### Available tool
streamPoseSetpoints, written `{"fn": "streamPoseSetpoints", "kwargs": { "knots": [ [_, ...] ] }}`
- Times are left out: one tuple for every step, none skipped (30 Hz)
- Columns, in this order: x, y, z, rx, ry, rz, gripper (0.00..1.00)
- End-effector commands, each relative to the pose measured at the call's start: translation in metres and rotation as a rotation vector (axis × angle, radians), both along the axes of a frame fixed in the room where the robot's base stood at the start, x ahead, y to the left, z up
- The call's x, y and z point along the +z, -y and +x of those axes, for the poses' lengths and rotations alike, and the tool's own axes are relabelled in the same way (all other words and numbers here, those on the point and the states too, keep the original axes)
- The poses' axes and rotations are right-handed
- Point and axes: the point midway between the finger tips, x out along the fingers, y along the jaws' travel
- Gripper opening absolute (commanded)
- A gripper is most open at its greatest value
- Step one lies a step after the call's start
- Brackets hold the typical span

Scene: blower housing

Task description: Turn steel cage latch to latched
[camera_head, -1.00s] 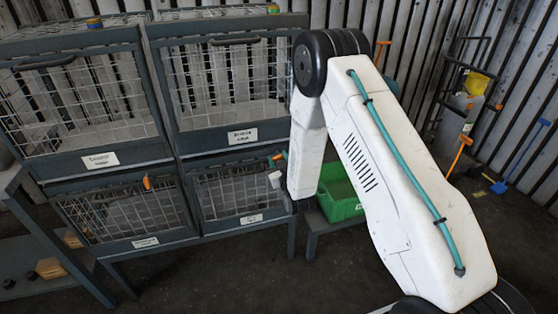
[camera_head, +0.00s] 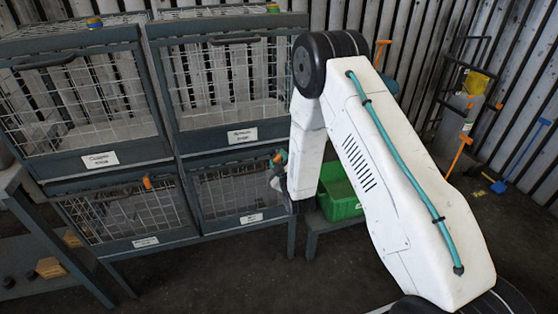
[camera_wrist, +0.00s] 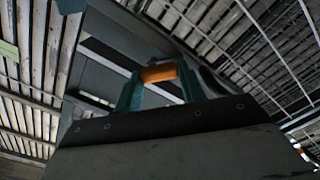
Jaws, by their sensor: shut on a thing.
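The orange latch handle (camera_wrist: 160,73) shows in the wrist view between the two teal fingers of my gripper (camera_wrist: 159,82), which are shut on it. In the head view my gripper (camera_head: 279,160) is at the upper right corner of the lower right cage (camera_head: 238,221), partly hidden by my arm. The latch's body and exact angle are hard to make out. The cage's door is closed, with wire mesh and a white label too small to read.
Other closed wire cages stand above and to the left; another orange latch (camera_head: 147,183) is on the lower left cage (camera_head: 145,242). A green crate (camera_head: 341,198) sits on a low stand right of the cages, behind my arm. The floor in front is clear.

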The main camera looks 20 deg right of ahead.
Motion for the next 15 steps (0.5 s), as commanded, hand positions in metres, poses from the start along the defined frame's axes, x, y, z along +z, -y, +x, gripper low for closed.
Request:
{"fn": "streamPoseSetpoints", "kwargs": {
  "knots": [
    [-0.0008,0.0000,-0.0003,0.001,-0.001,-0.044,0.17],
    [-0.0010,0.0000,-0.0003,0.001,-0.001,-0.073,0.17],
    [-0.0013,0.0001,-0.0003,0.001,-0.001,-0.110,0.17],
    [-0.0015,0.0002,-0.0003,0.001,-0.001,-0.139,0.17],
    [-0.0018,0.0004,-0.0003,0.001,-0.001,-0.168,0.17],
    [-0.0021,0.0005,-0.0003,0.001,-0.001,-0.205,0.17],
    [-0.0023,0.0006,-0.0003,0.001,-0.001,-0.234,0.17],
    [-0.0026,0.0008,-0.0003,0.001,-0.001,-0.262,0.17],
    [-0.0028,0.0010,-0.0003,0.001,-0.001,-0.299,0.17],
    [-0.0030,0.0011,-0.0003,0.001,-0.001,-0.327,0.17],
    [-0.0032,0.0013,-0.0003,0.001,-0.001,-0.354,0.17],
    [-0.0035,0.0014,-0.0003,0.001,-0.001,-0.389,0.17],
    [-0.0037,0.0017,-0.0003,0.001,-0.001,-0.416,0.17],
    [-0.0039,0.0017,-0.0004,0.001,-0.001,-0.441,0.17],
    [-0.0041,0.0020,-0.0004,0.001,-0.001,-0.473,0.17]
  ]
}}
